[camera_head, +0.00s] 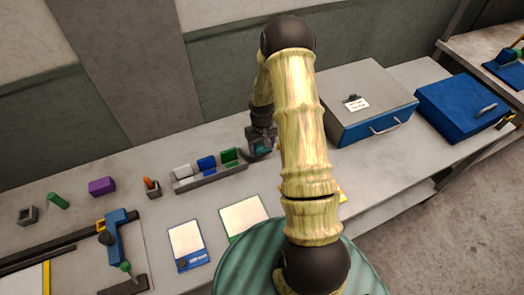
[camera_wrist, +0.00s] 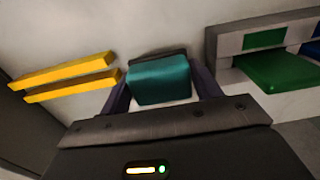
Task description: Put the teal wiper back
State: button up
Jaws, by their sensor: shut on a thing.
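The teal wiper (camera_wrist: 160,80) is a block between the two fingers of my gripper (camera_wrist: 162,92) in the wrist view. My gripper is shut on it. In the head view a little of the teal wiper (camera_head: 262,150) shows under my gripper (camera_head: 260,146), just right of the grey rack (camera_head: 210,178). The rack holds a white piece (camera_head: 182,171), a blue piece (camera_head: 206,164) and a green piece (camera_head: 229,156). The wrist view shows the rack (camera_wrist: 226,43) right of the wiper, apart from it. I cannot tell whether the wiper touches the table.
Two yellow bars (camera_wrist: 68,68) lie left of the wiper in the wrist view. A grey case (camera_head: 368,90) and a blue case (camera_head: 462,105) stand to the right. A small holder with an orange piece (camera_head: 148,183) stands left of the rack. My arm hides part of the table.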

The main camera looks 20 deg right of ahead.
aim_at(262, 157)
notch_tip(262, 157, down, 4)
jog(key=shift+r+p, duration=0.15)
jog(key=shift+p, duration=0.5)
jog(key=shift+f, duration=0.2)
jog(key=shift+w, duration=0.1)
jog(key=o, duration=0.5)
jog(key=shift+a+f, duration=0.1)
jog(key=shift+f, duration=0.1)
jog(key=o, duration=0.5)
jog(key=shift+r, duration=0.1)
jog(key=shift+c, duration=0.2)
